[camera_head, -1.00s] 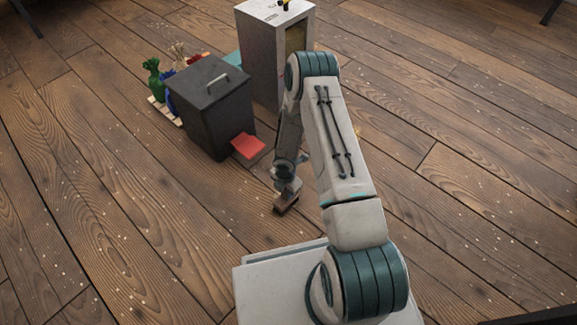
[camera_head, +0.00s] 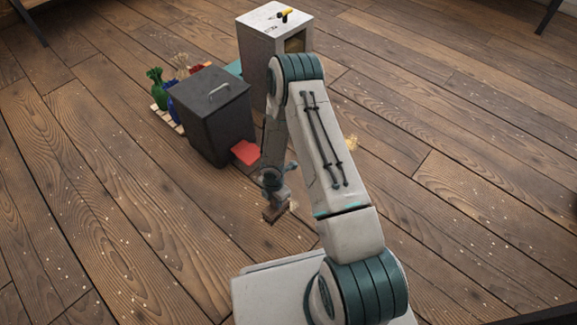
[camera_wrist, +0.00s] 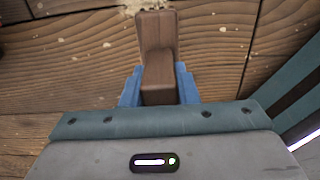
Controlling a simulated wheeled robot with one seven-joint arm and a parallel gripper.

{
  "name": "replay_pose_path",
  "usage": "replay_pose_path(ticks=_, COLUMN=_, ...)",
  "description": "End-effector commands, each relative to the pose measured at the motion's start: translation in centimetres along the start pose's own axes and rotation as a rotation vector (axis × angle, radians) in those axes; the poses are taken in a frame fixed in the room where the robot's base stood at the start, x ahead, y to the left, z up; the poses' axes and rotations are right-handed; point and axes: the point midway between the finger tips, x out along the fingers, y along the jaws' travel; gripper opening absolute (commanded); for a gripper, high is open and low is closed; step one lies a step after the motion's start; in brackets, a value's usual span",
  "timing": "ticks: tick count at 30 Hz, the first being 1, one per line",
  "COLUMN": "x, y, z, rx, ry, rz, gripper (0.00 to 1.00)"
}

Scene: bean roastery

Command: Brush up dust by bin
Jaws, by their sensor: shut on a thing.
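My gripper (camera_head: 276,198) is shut on a brown brush (camera_head: 275,214) and holds it low over the floor, in front of the red dustpan. In the wrist view the brush (camera_wrist: 157,55) sits between blue fingers, and its bristles are mostly hidden. A pale dust patch (camera_wrist: 143,4) shows at its far end. The dark grey lidded bin (camera_head: 222,133) stands upright behind. The red dustpan (camera_head: 245,152) lies at its right foot, partly hidden by my arm.
A pale machine cabinet (camera_head: 258,48) stands behind the bin. Pale specks are scattered over the wooden floor. The floor at left and right is open.

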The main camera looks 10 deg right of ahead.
Motion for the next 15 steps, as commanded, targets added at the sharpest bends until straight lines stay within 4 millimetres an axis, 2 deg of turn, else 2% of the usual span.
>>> replay_pose_path(ticks=1, x=-0.9, y=0.0, z=0.0, rx=0.000, ry=0.000, rz=0.001, gripper=0.06)
replay_pose_path(ticks=6, x=-2.4, y=0.1, z=-0.1, rx=-0.002, ry=0.000, rz=0.001, gripper=0.06)
replay_pose_path(ticks=15, x=-3.5, y=0.1, z=-0.1, rx=-0.003, ry=0.000, rz=0.000, gripper=0.06)
